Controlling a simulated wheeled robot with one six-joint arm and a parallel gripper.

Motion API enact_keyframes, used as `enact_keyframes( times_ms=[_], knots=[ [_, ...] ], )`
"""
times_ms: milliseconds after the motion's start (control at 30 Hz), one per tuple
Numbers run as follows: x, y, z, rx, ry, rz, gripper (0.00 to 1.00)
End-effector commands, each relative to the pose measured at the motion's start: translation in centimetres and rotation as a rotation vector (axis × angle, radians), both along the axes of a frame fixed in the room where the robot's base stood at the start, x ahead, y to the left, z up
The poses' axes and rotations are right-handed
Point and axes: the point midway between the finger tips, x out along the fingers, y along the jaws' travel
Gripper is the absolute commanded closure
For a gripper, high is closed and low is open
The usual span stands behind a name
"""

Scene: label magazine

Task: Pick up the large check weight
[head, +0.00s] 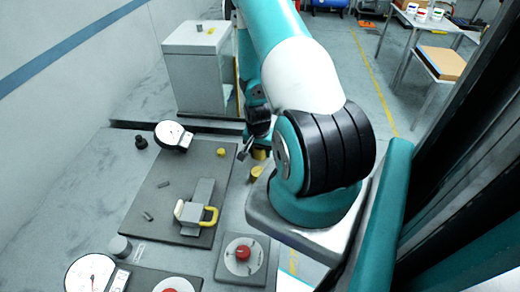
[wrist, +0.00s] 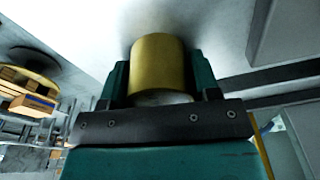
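A brass-yellow cylinder (wrist: 158,62), which looks like the large check weight, fills the space between the fingers of my gripper (wrist: 160,82) in the wrist view. The teal fingers lie close against its left and right sides, with no clear gap. In the head view my gripper (head: 247,148) is partly hidden by my arm. Beside it, two brass-yellow pieces show, an upper one (head: 260,154) and a lower one (head: 257,172), both partly covered. I cannot tell which of them is in the fingers. A smaller brass piece (head: 221,151) sits on the dark plate.
A dark plate (head: 165,190) carries a grey block with a yellow handle (head: 211,217). Dial gauges (head: 172,136) and a red-knobbed unit (head: 243,253) stand around it. A grey cabinet (head: 196,75) is behind. Open floor lies right of my arm.

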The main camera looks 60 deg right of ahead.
Motion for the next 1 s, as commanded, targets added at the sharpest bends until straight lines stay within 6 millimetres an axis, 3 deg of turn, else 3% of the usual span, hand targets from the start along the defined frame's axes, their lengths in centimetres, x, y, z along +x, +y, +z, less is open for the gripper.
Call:
enact_keyframes(
  times_ms=[33, 200, 667, 867, 1000],
  knots=[
    [0.0, 0.0, 0.0, 0.0, 0.0, 0.0, 0.64],
    [0.0, 0.0, 0.0, 0.0, 0.0, 0.0, 1.0],
    [0.1, -0.1, 0.9, -0.002, -0.001, 0.0, 1.0],
    [0.1, -0.1, 3.5, -0.005, -0.005, -0.001, 1.0],
    [0.2, -0.2, 6.8, -0.008, -0.008, 0.0, 1.0]
  ],
)
